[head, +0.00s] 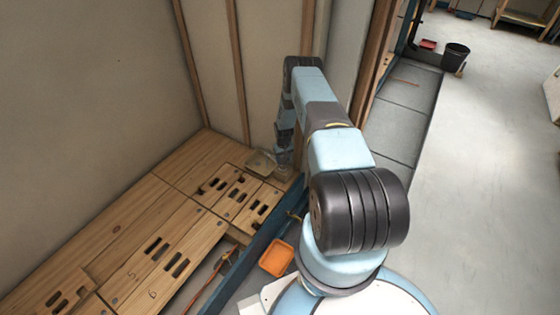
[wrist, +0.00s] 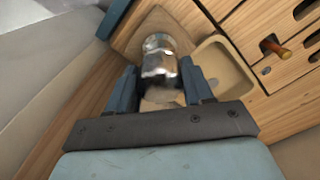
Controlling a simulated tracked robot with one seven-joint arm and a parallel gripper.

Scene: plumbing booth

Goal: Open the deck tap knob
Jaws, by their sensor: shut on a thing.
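The deck tap knob (wrist: 160,62) is a shiny metal, rounded cylinder in the wrist view, standing on a wooden corner piece (wrist: 165,22). My gripper (wrist: 158,84) has its two blue fingers on either side of the knob and is shut on it. The lower part of the tap is hidden by the knob and the gripper. In the head view my gripper (head: 284,156) reaches down at the far right corner of the wooden deck (head: 115,235). The knob cannot be made out there.
A shallow beige basin (wrist: 222,72) lies right beside the knob. An orange-handled item (wrist: 275,48) sits in a deck slot. The booth walls (head: 165,90) stand close behind. An orange tray (head: 277,258) lies on the floor near my base. Open floor (head: 475,180) lies right.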

